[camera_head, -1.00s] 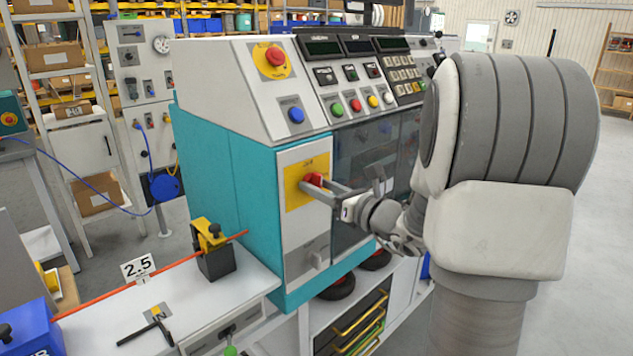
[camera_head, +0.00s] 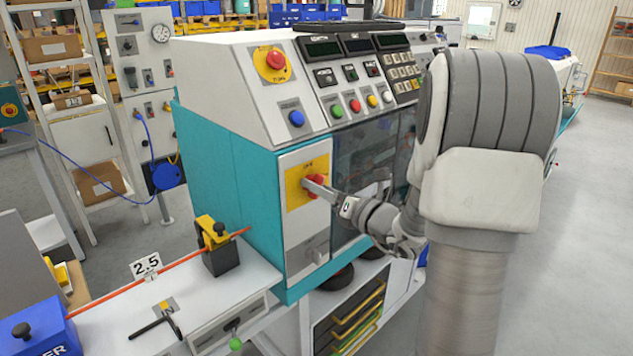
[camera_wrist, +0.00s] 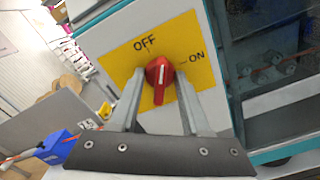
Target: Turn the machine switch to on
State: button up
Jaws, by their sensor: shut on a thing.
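The red switch knob (camera_head: 315,186) sits on a yellow plate (camera_head: 296,194) on the machine's front panel. In the wrist view the knob (camera_wrist: 160,72) lies between my fingers, with OFF printed above it and ON to its right. Its white line points roughly up, nearer the OFF mark than the ON mark; the exact angle is hard to tell. My gripper (camera_head: 311,185) is shut on the knob; its fingers (camera_wrist: 158,88) stand on either side of it. The finger contact is partly hidden in the head view.
The teal machine (camera_head: 225,190) has a red stop button (camera_head: 276,59) and a blue button (camera_head: 297,118) above the switch. A grey handle (camera_head: 318,250) sticks out below. A black-and-yellow clamp (camera_head: 217,247) stands on the bench to the left.

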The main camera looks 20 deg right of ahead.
jog(key=shift+m+p, duration=2.7)
jog(key=shift+p, duration=0.45)
jog(key=shift+m+p, duration=2.8)
jog(key=shift+p, duration=0.5)
jog(key=o, duration=0.9)
jog(key=shift+o, duration=0.2)
jog(key=p+v, duration=0.1)
jog(key=v, duration=0.7)
